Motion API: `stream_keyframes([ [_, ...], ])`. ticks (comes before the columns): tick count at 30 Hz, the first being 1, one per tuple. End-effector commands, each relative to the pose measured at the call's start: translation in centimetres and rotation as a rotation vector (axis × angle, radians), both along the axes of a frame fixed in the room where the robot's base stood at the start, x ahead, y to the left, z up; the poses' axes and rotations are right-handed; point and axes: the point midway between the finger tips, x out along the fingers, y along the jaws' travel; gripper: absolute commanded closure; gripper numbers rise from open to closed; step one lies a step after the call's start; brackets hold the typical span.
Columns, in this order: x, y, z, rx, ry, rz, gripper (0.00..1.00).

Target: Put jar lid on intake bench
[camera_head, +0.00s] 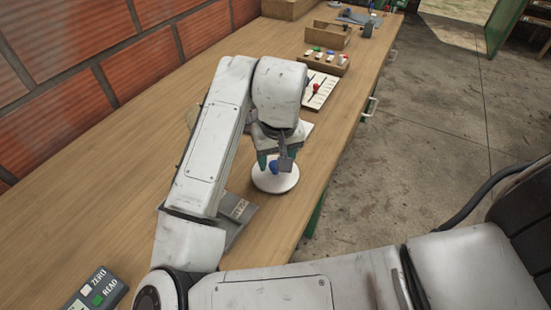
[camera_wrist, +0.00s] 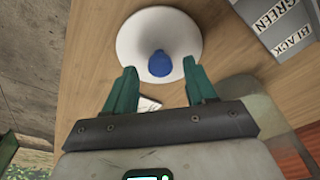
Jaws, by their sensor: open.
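A round white disc with a blue knob at its centre, which looks like the jar lid (camera_head: 262,182), rests on the wooden bench (camera_head: 120,165) below my gripper (camera_head: 274,161). In the wrist view the white lid (camera_wrist: 130,45) lies just ahead of the fingers, with its blue knob (camera_wrist: 159,62) centred between the green fingertips. My gripper (camera_wrist: 160,68) is open, with a gap on each side of the knob. My arm hides part of the bench. I cannot tell which part of the bench is the intake bench.
A grey labelled block (camera_head: 238,212) lies left of the lid; GREEN and BLACK show on it in the wrist view (camera_wrist: 278,25). A ZERO/READ box (camera_head: 96,290) sits at the near left. A wooden rack (camera_head: 325,62) stands farther back. A brick wall (camera_head: 85,75) bounds the left.

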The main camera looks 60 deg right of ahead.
Motion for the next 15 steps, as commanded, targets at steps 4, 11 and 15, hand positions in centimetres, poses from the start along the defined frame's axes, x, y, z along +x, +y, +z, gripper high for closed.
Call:
stream_keyframes([
  [4, -0.3, 0.3, 3.0, -0.001, -0.003, -0.001, 0.44],
  [11, -0.8, 0.7, 7.7, 0.0, -0.004, -0.002, 0.44],
  [15, -1.0, 1.0, 9.7, 0.001, -0.004, -0.001, 0.44],
])
